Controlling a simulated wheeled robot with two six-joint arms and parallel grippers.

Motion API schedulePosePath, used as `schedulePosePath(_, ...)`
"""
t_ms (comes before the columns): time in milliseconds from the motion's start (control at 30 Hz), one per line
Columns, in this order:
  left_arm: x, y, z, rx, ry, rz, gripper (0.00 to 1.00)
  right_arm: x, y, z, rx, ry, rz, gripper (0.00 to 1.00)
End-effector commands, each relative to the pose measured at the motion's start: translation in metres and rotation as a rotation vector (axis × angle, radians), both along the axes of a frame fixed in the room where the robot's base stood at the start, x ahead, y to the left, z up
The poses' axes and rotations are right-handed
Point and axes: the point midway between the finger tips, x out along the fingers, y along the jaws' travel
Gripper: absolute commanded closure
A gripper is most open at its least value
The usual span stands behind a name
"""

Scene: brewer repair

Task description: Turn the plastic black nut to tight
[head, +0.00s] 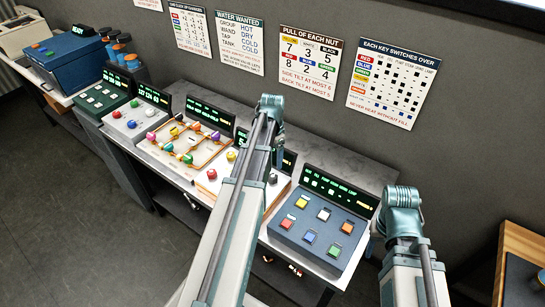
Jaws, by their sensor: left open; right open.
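A dark, round knob that looks like the black nut (273,178) shows just right of my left arm, on the right part of a white nut board (204,187) with an orange edge. A red nut (212,174) and a yellow nut (231,155) sit on the same board, left of my arm. My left arm crosses in front of the board and hides its middle. My arm bends at a joint above the board, and I cannot see the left fingers. My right arm bends at a joint at the right, and its fingers are hidden too. I cannot tell how tight the nut is.
A blue key box (319,235) with coloured buttons stands right of the board. A frame with coloured knobs (186,141) stands left of it. A wall sign headed "Pull of each nut" (309,62) lists black 5. A wooden-edged surface (524,243) is at far right.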

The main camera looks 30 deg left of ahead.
Motion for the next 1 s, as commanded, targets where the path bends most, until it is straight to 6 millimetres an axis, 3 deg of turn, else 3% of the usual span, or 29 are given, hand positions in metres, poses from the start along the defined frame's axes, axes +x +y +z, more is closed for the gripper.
schedulePosePath(33, 0.000, 0.000, 0.016, 0.000, 0.000, 0.000, 0.22, 0.000, 0.000, 0.016, 0.001, 0.000, -0.002, 0.50)
schedulePosePath(267, 0.000, 0.000, 0.039, 0.000, 0.000, 0.000, 0.22, 0.000, 0.000, 0.039, 0.001, 0.001, -0.001, 0.50)
schedulePosePath(1000, 0.000, 0.000, 0.040, 0.000, 0.000, 0.000, 0.22, 0.000, 0.000, 0.040, 0.001, 0.001, 0.000, 0.50)
